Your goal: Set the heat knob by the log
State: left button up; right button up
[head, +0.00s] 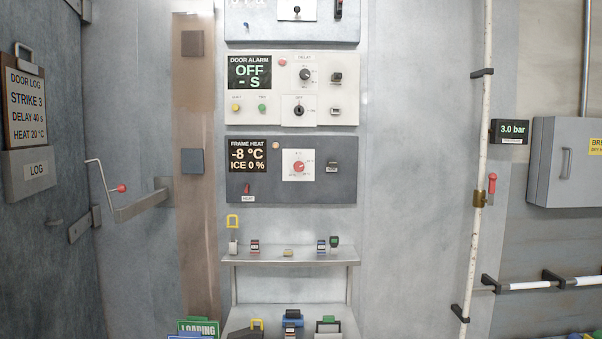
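The door log (25,105) is a clipboard on the dark door at the left. It reads "STRIKE 3, DELAY 40 s, HEAT 20 °C". The heat knob (299,167) is a red round knob on a white square plate. It sits on the dark grey frame heat panel (290,188) at the centre. The heat display (248,154) to its left reads "-8 °C" and "ICE 0 %". The knob's pointer setting is too small to read. Neither of my grippers shows in the head view.
Above is the pale door alarm panel (290,115), its display reading "OFF - S". Below, a metal shelf (290,262) holds several small padlock-like items. A door handle bar (140,203) juts out at left. A white pipe (477,150) with a red-handled valve runs down at right.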

aim_at(298, 166)
jog(key=i+l+u, duration=1.15)
jog(key=l, duration=0.25)
jog(key=u, duration=0.85)
jog(key=l+z, duration=0.15)
jog(key=z, duration=0.35)
jog(key=l+z, duration=0.2)
jog(key=z, duration=0.25)
jog(key=l+z, duration=0.2)
jog(key=z, duration=0.3)
jog(key=l+z, duration=0.2)
jog(key=z, duration=0.3)
